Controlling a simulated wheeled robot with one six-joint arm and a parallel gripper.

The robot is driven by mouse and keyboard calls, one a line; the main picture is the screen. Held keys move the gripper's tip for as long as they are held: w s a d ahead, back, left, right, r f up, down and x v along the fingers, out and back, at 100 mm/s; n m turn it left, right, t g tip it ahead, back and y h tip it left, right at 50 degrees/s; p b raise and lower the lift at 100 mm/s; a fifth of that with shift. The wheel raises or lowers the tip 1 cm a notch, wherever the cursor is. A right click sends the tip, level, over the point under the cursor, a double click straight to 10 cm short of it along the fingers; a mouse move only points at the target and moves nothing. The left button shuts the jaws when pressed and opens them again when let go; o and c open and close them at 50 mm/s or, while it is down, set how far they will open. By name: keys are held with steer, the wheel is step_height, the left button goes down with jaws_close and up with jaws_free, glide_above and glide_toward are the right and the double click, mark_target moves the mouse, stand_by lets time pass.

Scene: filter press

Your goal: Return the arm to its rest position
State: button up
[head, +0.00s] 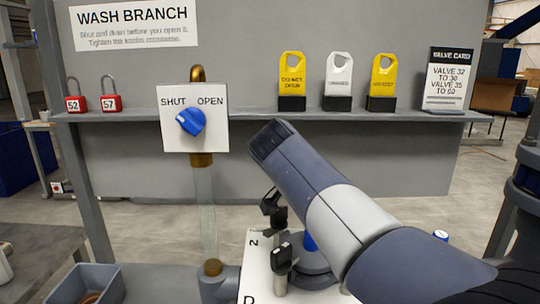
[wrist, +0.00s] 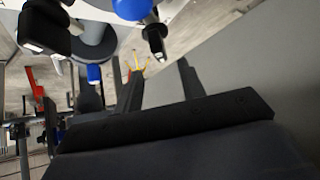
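My arm (head: 345,220) reaches from the lower right up and left across the head view, its dark end below the shelf and to the right of the blue valve knob. My gripper (wrist: 160,67) shows in the wrist view as a dark body with two fingers standing apart. I see nothing held between them; a grey surface and floor lie beyond. I cannot make out the fingers in the head view.
Black clamp-like parts (head: 283,258) stand on a white labelled plate (head: 256,262) close under my arm. A blue valve knob (head: 191,122) sits on a SHUT/OPEN plate. The shelf (head: 350,115) holds padlocks, tags and a valve card. A grey bin (head: 95,280) is lower left.

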steer(key=v, duration=0.3)
steer(key=x, duration=1.1)
steer(key=shift+d+r+n, duration=0.1)
steer(key=shift+r+n, duration=0.05)
steer(key=shift+n, duration=0.15)
steer(key=shift+s+r+n+t+y+p, duration=0.15)
steer(key=shift+n+t+y+p, duration=0.15)
steer(key=shift+n+t+y, duration=0.3)
steer(key=n+t+y+p, duration=0.1)
steer(key=n+y+p, duration=0.1)
steer(key=n+p, duration=0.1)
steer(key=shift+n+y, duration=0.4)
steer(key=shift+n, duration=0.3)
steer(key=shift+n+t+y+p, duration=0.3)
steer(key=shift+n+y+p, duration=0.2)
steer(key=shift+n+y, duration=0.3)
steer(key=shift+n, duration=0.4)
steer(key=shift+n+y, duration=0.9)
steer(key=shift+n, duration=0.1)
